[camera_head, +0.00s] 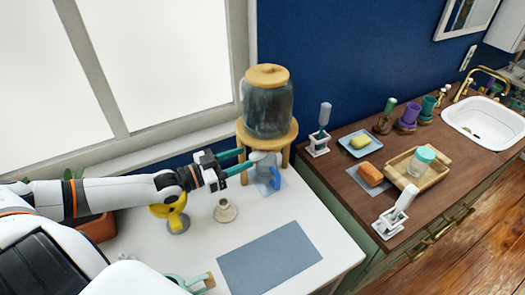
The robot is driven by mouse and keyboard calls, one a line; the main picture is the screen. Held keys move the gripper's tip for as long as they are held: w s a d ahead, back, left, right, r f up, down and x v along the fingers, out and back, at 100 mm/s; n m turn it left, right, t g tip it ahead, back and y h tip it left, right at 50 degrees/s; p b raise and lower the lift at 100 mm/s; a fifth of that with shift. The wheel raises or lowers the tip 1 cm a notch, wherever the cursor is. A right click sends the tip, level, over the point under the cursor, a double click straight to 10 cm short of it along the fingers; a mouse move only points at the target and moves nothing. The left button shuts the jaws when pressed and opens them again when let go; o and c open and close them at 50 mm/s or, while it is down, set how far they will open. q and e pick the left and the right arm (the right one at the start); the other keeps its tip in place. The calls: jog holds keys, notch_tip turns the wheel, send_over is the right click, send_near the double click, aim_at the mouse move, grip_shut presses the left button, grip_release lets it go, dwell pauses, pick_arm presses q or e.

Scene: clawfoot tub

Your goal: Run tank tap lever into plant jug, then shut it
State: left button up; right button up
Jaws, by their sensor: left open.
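The tank (267,108) is a dark glass jar with a wooden lid on a round wooden stand by the blue wall. A pale tap shows low at its front, partly hidden by my left gripper; I cannot make out the lever's position. A grey vessel with a blue part (275,179) stands below the tap on a grey mat; I cannot tell whether it is the plant jug. My left gripper (246,158) is open, its teal fingers pointing right at the tap area. I cannot tell whether they touch anything.
A yellow item (171,212) and a cream candlestick-like piece (225,210) stand below my left arm. A grey-blue mat (269,260) lies bare in front. The brown counter (338,181) at right holds a soap dish, a tray with a jar, and a sink.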

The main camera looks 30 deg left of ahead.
aim_at(264, 150)
pick_arm(q)
jog(key=p+x, duration=0.1)
jog(key=x, duration=0.5)
jog(key=shift+w, duration=0.1)
jog(key=shift+w+d+f, duration=0.1)
jog(key=shift+w+d, duration=0.2)
jog(key=shift+w, duration=0.3)
jog(key=shift+c, duration=0.3)
grip_shut()
